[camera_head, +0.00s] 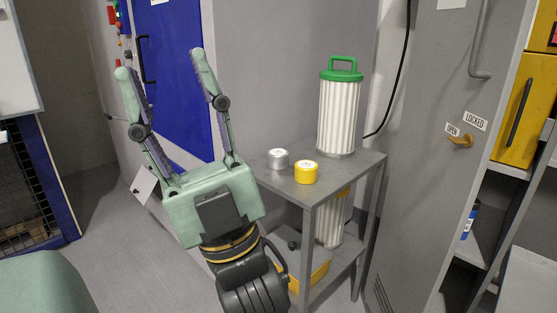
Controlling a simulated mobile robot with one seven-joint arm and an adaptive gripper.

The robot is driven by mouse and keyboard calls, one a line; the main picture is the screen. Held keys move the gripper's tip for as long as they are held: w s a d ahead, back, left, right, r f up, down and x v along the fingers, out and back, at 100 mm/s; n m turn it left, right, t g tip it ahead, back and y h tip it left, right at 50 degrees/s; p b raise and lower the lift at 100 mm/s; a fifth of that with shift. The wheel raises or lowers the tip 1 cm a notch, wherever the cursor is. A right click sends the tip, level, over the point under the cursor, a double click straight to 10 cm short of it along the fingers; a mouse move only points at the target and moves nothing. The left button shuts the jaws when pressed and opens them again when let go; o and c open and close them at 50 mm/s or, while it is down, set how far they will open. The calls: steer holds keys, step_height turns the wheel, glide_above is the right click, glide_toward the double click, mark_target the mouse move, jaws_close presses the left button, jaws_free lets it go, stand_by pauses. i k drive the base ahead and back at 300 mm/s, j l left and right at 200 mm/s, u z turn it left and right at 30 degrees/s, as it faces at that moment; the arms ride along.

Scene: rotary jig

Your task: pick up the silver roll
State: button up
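The silver roll (278,159) is a short, shiny grey cylinder standing on the top shelf of a grey metal stand (331,182), near its left edge. A yellow roll (306,173) of similar size stands close by, to its right and nearer the front. My gripper (160,60) is raised to the left of the stand, pale green, with its two fingers spread wide. It is empty and apart from the silver roll. No part of the silver roll is covered by my gripper.
A tall white pleated filter with a green handle (340,112) stands at the back of the top shelf. Another white filter (329,222) and a yellow item (318,272) are on the lower shelf. A grey cabinet door (425,130) is close on the right.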

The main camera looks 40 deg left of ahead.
mark_target(277, 159)
steer(key=u, duration=1.3)
steer(key=i+j+z, duration=0.25)
steer(key=i+j, duration=0.15)
steer(key=j, duration=0.25)
steer(key=i+j+z, duration=0.15)
steer(key=j, duration=0.2)
steer(key=i+j+z, duration=0.15)
steer(key=j, duration=0.2)
steer(key=i+j+z, duration=0.15)
steer(key=j, duration=0.25)
steer(key=i+l, duration=0.2)
steer(key=i, duration=0.3)
